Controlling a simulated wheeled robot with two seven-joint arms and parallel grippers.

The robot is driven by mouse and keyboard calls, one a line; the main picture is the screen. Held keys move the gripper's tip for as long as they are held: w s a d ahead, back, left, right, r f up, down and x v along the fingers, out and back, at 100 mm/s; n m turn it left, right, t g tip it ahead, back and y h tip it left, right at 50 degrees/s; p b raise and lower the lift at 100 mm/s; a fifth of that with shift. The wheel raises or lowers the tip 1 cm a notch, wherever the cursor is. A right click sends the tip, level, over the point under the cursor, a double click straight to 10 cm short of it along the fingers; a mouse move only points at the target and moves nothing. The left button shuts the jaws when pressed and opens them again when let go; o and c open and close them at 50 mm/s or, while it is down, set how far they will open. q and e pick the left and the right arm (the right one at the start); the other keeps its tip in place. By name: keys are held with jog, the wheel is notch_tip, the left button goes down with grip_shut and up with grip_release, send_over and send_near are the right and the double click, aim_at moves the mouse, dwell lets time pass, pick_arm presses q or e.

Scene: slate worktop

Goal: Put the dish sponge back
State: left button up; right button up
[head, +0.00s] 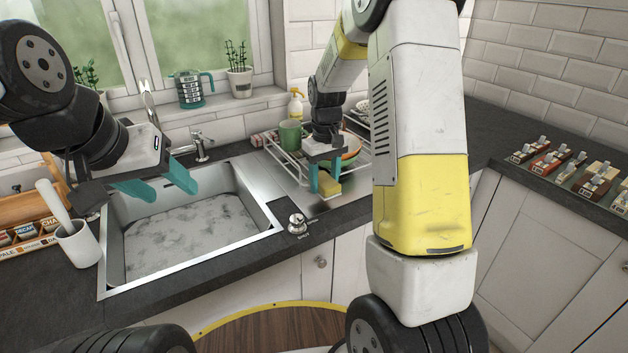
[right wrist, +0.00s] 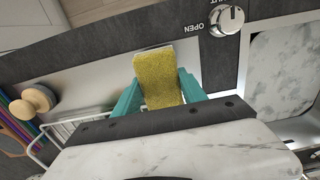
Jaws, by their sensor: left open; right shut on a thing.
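The yellow dish sponge (head: 329,186) is between the teal fingers of my right gripper (head: 326,176), which is shut on it. In the right wrist view the sponge (right wrist: 158,78) sticks out beyond the fingers of my right gripper (right wrist: 160,92). It is over the metal drainboard to the right of the sink; I cannot tell whether it touches the surface. My left gripper (head: 152,188) is open and empty, with its teal fingers over the left part of the sink basin (head: 190,232).
A wire dish rack (head: 290,160) with a green mug (head: 292,136) stands behind the right gripper. A drain knob (head: 297,222) is at the sink's front right. A white mortar with a pestle (head: 76,243) stands left of the sink. The basin shows no objects.

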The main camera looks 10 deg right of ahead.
aim_at(325, 180)
jog(key=shift+f, duration=1.75)
jog(key=shift+f, duration=0.2)
jog(key=o, duration=1.3)
notch_tip(325, 180, up, 12)
jog(key=shift+s+r, duration=0.1)
jog(key=shift+r, duration=0.1)
jog(key=s+r+m+t, duration=0.1)
jog(key=s+r+t, duration=0.1)
jog(key=s, duration=0.6)
jog(key=s+a+r+m+t+y, duration=0.1)
jog(key=s+r+t, duration=0.1)
jog(key=s+r, duration=0.3)
jog(key=s+a+r+m+t+y, duration=0.1)
jog(key=s+r+t, duration=0.1)
jog(key=s, duration=0.9)
jog(key=shift+a+r, duration=0.15)
jog(key=shift+r, duration=0.55)
